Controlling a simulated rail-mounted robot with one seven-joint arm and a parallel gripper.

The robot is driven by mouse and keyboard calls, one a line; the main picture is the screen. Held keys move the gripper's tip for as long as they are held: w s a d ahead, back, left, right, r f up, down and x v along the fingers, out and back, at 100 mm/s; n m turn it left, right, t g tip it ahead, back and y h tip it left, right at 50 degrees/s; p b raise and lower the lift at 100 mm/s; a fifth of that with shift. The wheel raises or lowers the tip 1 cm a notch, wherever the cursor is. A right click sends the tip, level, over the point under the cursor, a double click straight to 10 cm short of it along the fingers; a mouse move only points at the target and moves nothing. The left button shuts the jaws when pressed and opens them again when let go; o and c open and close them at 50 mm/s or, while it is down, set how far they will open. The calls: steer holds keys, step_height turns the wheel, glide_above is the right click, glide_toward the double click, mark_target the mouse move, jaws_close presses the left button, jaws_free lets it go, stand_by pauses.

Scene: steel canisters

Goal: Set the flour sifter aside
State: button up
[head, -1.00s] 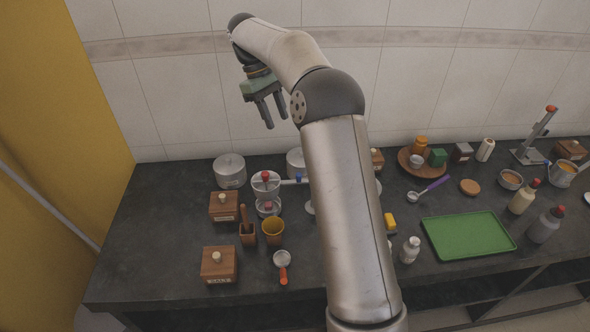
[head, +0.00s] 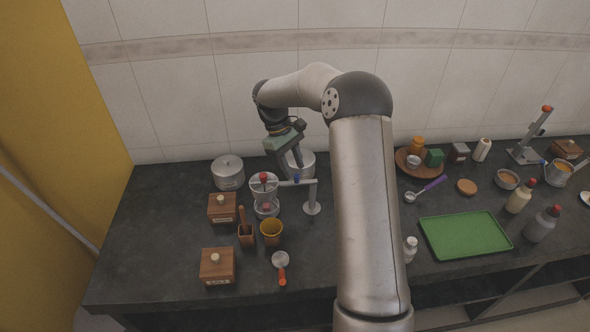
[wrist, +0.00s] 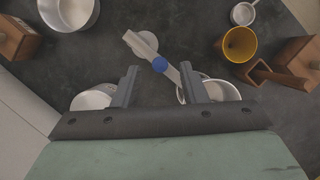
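A pale cup-like vessel with a red knob (head: 264,181), probably the flour sifter, stands left of centre in the head view. It is held at a pale horizontal arm with a blue knob (head: 297,178), joined to a post on a round foot (head: 312,208). A clear container (head: 267,208) sits below it. In the wrist view the blue knob (wrist: 160,64) shows between my fingers, and a pale round vessel (wrist: 213,91) is partly hidden by the right finger. My gripper (head: 294,173) is open and empty, pointing down above and behind the stand's arm.
Wooden boxes (head: 217,266), a yellow cup (head: 271,233) and a scoop (head: 281,262) are in front. A green tray (head: 466,234) lies right. My arm hides the middle.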

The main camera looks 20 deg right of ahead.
steer(key=shift+x, duration=1.25)
jaws_close()
